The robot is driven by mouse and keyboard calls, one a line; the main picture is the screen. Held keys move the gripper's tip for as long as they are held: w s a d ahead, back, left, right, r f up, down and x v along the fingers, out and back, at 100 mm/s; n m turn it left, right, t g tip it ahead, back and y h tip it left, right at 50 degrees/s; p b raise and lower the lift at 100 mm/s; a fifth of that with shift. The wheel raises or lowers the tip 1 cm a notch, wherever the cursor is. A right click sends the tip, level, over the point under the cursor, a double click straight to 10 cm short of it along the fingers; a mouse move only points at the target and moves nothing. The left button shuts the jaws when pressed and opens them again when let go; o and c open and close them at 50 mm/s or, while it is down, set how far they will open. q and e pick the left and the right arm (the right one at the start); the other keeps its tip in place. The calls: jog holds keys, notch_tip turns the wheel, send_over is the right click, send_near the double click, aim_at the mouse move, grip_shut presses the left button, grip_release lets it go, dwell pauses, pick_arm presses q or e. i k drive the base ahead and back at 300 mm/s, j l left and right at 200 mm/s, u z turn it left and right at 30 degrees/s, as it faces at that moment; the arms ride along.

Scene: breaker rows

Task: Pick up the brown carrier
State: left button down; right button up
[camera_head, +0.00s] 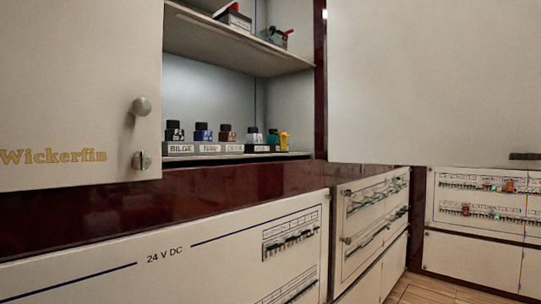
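The brown carrier (228,133) stands upright on the lower shelf of the open wall cabinet, third from the left in a row. It has a dark top and sits behind a small label plate. The blue carrier (203,133) is on its left and the white carrier (254,136) on its right, with small gaps. Neither of my grippers is in view.
A black carrier (174,132) stands at the row's left, green (272,138) and yellow (284,140) pieces at its right. Cabinet doors (80,90) (430,80) flank the opening. An upper shelf (230,42) holds more items. Breaker panels (170,270) lie below.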

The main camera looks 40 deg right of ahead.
aim_at(225, 135)
jog(key=z, duration=1.2)
